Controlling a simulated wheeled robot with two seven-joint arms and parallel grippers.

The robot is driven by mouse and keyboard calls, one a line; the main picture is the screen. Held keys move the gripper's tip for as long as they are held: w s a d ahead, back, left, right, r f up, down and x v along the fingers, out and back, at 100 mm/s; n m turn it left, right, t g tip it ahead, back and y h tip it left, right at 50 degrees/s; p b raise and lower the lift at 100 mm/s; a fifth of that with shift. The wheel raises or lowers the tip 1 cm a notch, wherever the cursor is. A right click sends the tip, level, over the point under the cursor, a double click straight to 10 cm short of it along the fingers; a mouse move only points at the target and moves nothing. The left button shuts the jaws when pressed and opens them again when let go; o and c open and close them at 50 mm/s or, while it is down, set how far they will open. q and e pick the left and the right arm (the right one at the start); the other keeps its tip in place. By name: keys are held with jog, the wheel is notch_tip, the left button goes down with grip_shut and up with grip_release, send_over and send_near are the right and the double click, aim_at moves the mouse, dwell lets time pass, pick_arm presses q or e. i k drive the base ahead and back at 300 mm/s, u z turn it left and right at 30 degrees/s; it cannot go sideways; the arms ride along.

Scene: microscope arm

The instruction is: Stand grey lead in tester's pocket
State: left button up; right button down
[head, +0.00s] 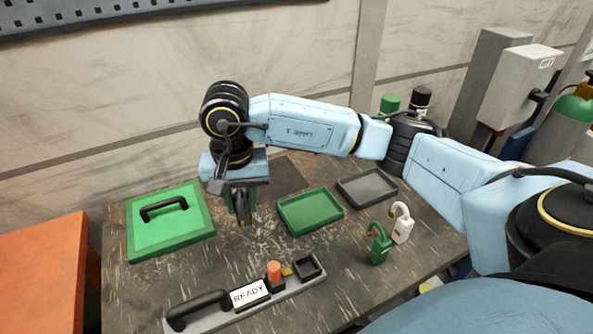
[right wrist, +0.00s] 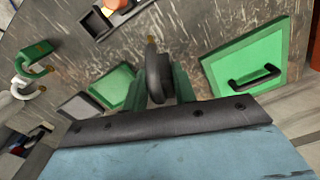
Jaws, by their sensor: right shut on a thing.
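My right gripper (head: 238,208) points down over the table between the green lidded panel and the green tray. It is shut on a dark grey lead (right wrist: 153,72), a rounded piece with a small brass tip, held between the fingers (right wrist: 160,90). In the head view the lead is mostly hidden by the gripper. The tester (head: 215,316) lies at the table's front, with a black handle, a READY display, an orange button and a square dark pocket (head: 307,267) at its right end. The pocket looks empty. My left gripper is out of view.
A green panel with a black handle (head: 140,245) lies at left. An empty green tray (head: 310,213) and an empty grey tray (head: 367,188) lie to the right. A green lead (head: 379,248) and a white lead (head: 402,226) stand right of the tester.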

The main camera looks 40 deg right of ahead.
aim_at(303, 264)
jog(key=k, duration=0.5)
jog(key=u, duration=2.9)
jog(key=k, duration=1.05)
jog(key=z, duration=1.7)
